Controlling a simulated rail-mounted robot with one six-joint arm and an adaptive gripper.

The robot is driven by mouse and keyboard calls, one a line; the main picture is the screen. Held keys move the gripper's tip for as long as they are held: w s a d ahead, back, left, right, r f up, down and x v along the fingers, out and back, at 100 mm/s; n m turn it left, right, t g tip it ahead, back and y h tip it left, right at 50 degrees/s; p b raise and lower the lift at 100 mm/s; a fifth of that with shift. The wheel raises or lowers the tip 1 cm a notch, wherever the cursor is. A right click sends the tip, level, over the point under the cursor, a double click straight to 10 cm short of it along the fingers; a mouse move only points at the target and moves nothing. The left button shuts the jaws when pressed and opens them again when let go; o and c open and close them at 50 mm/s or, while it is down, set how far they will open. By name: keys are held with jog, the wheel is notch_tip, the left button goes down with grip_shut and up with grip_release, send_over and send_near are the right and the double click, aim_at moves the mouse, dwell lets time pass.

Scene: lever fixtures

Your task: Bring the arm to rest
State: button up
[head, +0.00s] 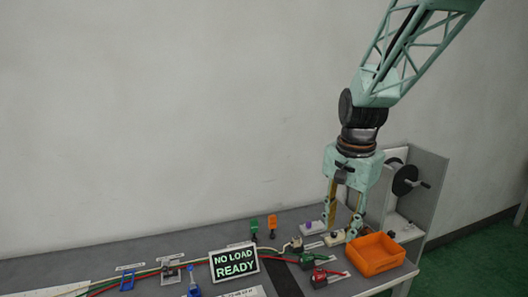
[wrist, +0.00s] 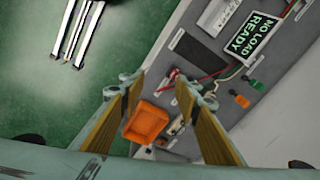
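My gripper (head: 342,228) hangs pointing down over the right end of the bench in the head view, just left of the orange bin (head: 375,253). In the wrist view my gripper (wrist: 160,84) has its two fingers well apart, with nothing between the tips. The orange bin (wrist: 147,122) shows beyond and between the fingers there. How high the fingertips are above the bench is hard to tell. The display (head: 234,263) reads "NO LOAD READY"; it also shows in the wrist view (wrist: 250,38).
The grey bench (head: 200,242) carries a red lever fixture (head: 322,277), a green one (head: 308,260), and green and orange upright pieces (head: 272,222). A grey panel housing with a black wheel (head: 404,180) stands behind the bin. The wall area left of my arm is clear.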

jog(key=s+r+n+t, duration=0.1)
jog(key=s+r+n, duration=0.1)
jog(key=s+r, duration=0.5)
jog(key=s+r+n, duration=0.3)
jog(key=s+r, duration=0.1)
jog(key=s, duration=0.8)
jog(key=s+n+t+b, duration=0.1)
jog(key=s+n, duration=0.3)
jog(key=s, duration=1.3)
jog(key=shift+s+t, duration=0.25)
jog(key=shift+t, duration=0.05)
jog(key=shift+r, duration=0.1)
jog(key=shift+c, duration=1.3)
jog(key=shift+a, duration=0.1)
